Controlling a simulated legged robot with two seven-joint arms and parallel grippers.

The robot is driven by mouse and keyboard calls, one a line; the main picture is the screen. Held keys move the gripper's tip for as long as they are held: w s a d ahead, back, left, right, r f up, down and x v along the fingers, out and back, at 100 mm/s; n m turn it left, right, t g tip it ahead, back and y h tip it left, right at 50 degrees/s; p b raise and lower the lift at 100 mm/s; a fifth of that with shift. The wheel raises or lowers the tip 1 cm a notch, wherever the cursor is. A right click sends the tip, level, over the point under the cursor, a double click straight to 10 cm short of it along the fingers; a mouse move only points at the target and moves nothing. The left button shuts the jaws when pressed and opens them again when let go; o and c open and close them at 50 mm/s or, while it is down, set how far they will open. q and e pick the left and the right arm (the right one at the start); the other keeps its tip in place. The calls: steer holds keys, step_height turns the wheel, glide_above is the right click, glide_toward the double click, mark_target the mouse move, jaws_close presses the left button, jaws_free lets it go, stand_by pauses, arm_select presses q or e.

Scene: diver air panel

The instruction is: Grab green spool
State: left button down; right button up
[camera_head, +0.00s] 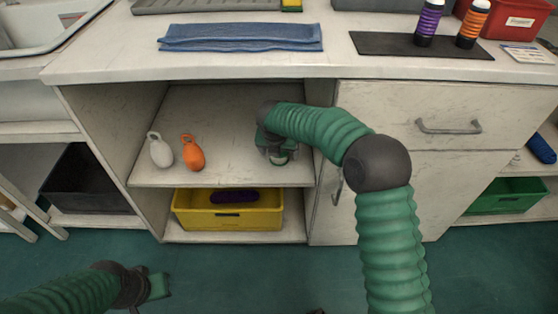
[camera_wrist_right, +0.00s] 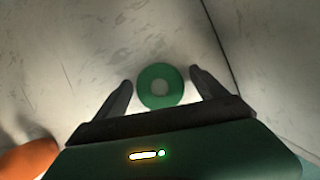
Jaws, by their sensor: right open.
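The green spool (camera_wrist_right: 150,97) shows end-on in the right wrist view as a green ring with a pale centre. It lies between the two dark fingers of my right gripper (camera_wrist_right: 161,79), with a gap visible at each side. In the head view my right gripper (camera_head: 277,155) is inside the open cabinet, low over the upper shelf at its right side, and mostly hides the spool. It is open. My left gripper (camera_head: 158,286) is low at the bottom left, away from the cabinet; its jaws are not clear.
On the shelf (camera_head: 225,172), a white pear-shaped item (camera_head: 160,153) and an orange one (camera_head: 193,157) stand to the left. A yellow bin (camera_head: 228,217) with a dark purple item is below. The counter edge (camera_head: 200,77) overhangs, and the cabinet's right wall is close to my right gripper.

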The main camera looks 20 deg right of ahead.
steer(key=shift+r, duration=0.3)
steer(key=shift+c, duration=0.4)
steer(key=c, duration=1.2)
steer(key=shift+c, duration=1.1)
